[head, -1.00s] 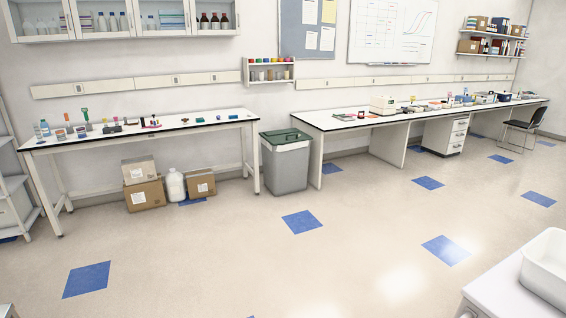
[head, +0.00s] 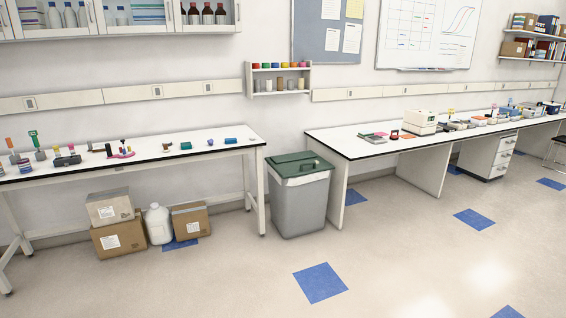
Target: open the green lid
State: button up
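The green lid (head: 292,167) lies flat and closed on top of a grey bin (head: 298,205). A pale strip, perhaps a liner edge, shows under the lid at the bin's rim. A small light spot sits near the lid's right edge; I cannot tell what it is. The bin stands on the floor in the gap between two white benches. The bin's inside is hidden. My gripper is not in view.
The left bench (head: 190,146) holds small lab items, with boxes (head: 118,240) and a white jug (head: 158,224) below. The right bench (head: 345,140) bears devices further along. A small rack (head: 280,93) hangs above the bin. The floor before the bin is clear.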

aim_at(295, 164)
jog(key=i, duration=2.95)
jog(key=i+u, duration=0.15)
jog(key=i, duration=0.3)
jog(key=i+l+u, duration=0.2)
jog(key=i, duration=0.2)
jog(key=i+l+u, duration=0.15)
jog(key=i, duration=0.25)
jog(key=i+l+u, duration=0.2)
jog(key=i, duration=0.25)
jog(key=i+l+u, duration=0.45)
jog(key=i, duration=0.1)
